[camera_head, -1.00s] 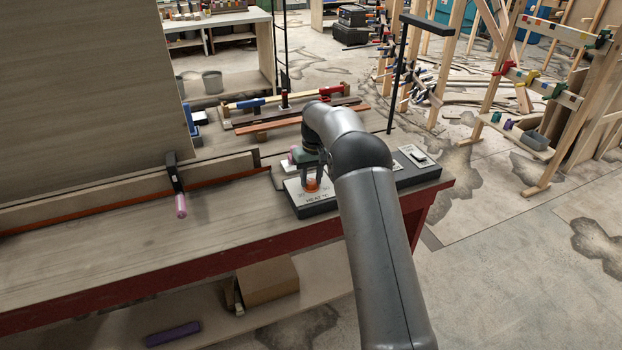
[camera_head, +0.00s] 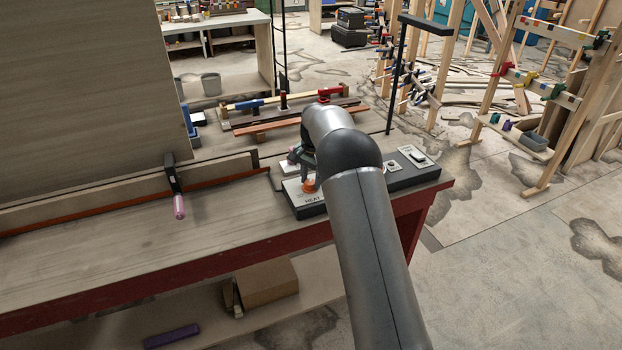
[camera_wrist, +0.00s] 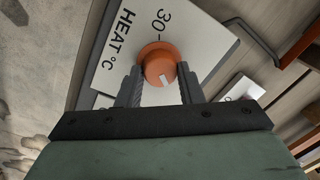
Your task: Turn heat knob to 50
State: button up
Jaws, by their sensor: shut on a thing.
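The orange heat knob (camera_head: 309,186) is on a white panel (camera_head: 292,193) marked HEAT, on a dark control box on the bench. In the wrist view the knob (camera_wrist: 160,64) is between the two grey fingers of my gripper (camera_wrist: 160,76), which is shut on its sides. A small white mark on the knob points toward the palm side. The printed 30 and its tick lie at the knob's opposite side. No 50 mark is readable; part of the scale is hidden by my gripper. In the head view my gripper (camera_head: 306,175) is partly hidden by my arm.
The box extends right, with a light switch plate (camera_head: 411,156) at its far end and a black post behind. A clamp with a pink handle (camera_head: 179,206) holds boards on the left. Bare bench top (camera_head: 110,246) lies in front of them.

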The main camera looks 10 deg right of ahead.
aim_at(309, 184)
jog(key=m, duration=0.3)
jog(key=shift+m, duration=0.3)
jog(key=m, duration=0.4)
jog(key=shift+s+r+m+h+p, duration=0.1)
jog(key=shift+m+h+p, duration=0.2)
jog(key=m, duration=0.4)
jog(key=shift+p, duration=0.35)
jog(key=shift+s+a+m+p, duration=0.1)
jog(key=shift+m+p, duration=0.25)
jog(key=shift+m, duration=1.85)
jog(key=o, duration=1)
jog(key=shift+h, duration=0.3)
jog(key=shift+c, duration=0.2)
notch_tip(309, 184, up, 17)
jog(key=s+b, duration=0.1)
jog(key=shift+a, duration=0.35)
